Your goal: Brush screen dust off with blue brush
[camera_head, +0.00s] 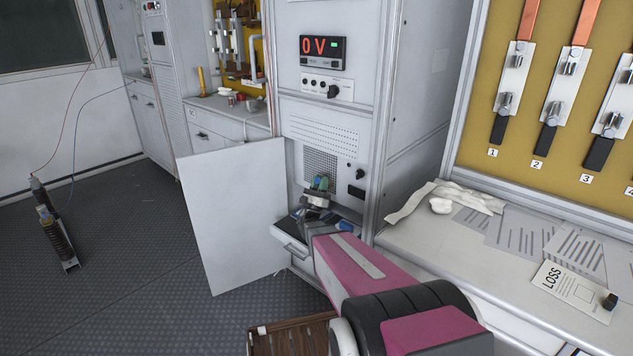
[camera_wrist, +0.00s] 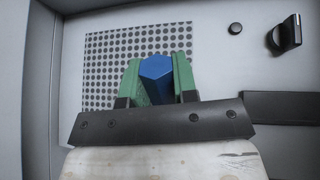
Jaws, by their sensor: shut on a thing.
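My gripper (camera_head: 321,183) reaches into the open lower bay of the cabinet. In the wrist view its two green fingers (camera_wrist: 158,66) are shut on a blue hexagonal handle (camera_wrist: 156,82), which I take to be the blue brush. The bristles are hidden. Behind the handle is a perforated grey screen (camera_wrist: 108,62) on a white panel; the handle overlaps its lower right part. In the head view the screen (camera_head: 312,162) is partly covered by my gripper. I cannot tell whether the brush touches it, and no dust is clearly visible.
A white cabinet door (camera_head: 232,215) stands open at left. A drawer or tray (camera_head: 290,243) juts out below the bay. Black knobs (camera_wrist: 290,35) sit right of the screen. A counter (camera_head: 420,240) at right holds a cloth and papers. A red "0 V" display (camera_head: 322,50) is above.

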